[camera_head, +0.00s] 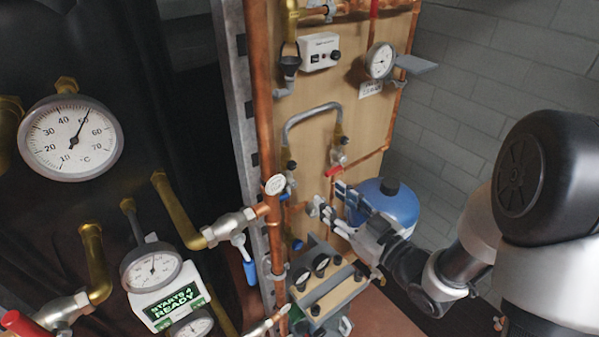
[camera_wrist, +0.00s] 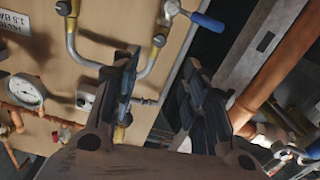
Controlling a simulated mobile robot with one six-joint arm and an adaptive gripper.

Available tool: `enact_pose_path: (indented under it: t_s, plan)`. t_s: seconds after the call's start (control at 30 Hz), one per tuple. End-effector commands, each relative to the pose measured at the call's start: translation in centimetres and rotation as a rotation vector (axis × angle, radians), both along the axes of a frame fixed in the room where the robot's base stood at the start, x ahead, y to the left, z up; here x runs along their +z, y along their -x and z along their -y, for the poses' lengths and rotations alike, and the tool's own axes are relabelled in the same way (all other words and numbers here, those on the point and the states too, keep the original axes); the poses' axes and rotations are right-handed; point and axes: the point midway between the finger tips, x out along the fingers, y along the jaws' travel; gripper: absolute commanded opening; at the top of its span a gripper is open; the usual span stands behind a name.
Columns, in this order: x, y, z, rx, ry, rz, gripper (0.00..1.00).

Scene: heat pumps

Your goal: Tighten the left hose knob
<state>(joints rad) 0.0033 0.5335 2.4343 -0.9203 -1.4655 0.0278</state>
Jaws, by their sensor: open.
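A grey arched hose (camera_head: 310,109) is fixed to the wooden panel, with a knob at each lower end. The left hose knob (camera_head: 286,157) sits above a blue-handled valve; the right hose knob (camera_head: 339,143) is higher and to the right. My gripper (camera_head: 336,207) is open and empty, to the right of and below the left knob in the head view. In the wrist view, which is turned about upside down, the left knob's yellow fitting (camera_wrist: 159,40) shows beyond and between my open fingertips (camera_wrist: 161,62), apart from them. Whether the knob is tight cannot be told.
A copper pipe (camera_head: 262,130) and a grey metal post (camera_head: 238,110) stand left of the left knob. A blue tank (camera_head: 392,203) is behind my gripper. A red-handled valve (camera_head: 334,171) and silver fitting (camera_head: 315,206) are close to my fingers. Manifold gauges (camera_head: 320,266) lie below.

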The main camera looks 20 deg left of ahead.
Motion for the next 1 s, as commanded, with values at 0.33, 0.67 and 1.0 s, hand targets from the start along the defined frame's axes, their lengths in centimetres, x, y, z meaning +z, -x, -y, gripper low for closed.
enact_pose_path:
  t_s: [0.33, 0.67, 1.0]
  plan:
    - [-0.1, -4.7, -6.3, 0.003, -0.001, 0.001, 0.41]
    - [-0.1, -7.6, -9.7, -0.001, 0.000, 0.000, 0.41]
    - [0.0, -7.9, -10.1, -0.002, 0.000, -0.001, 0.41]
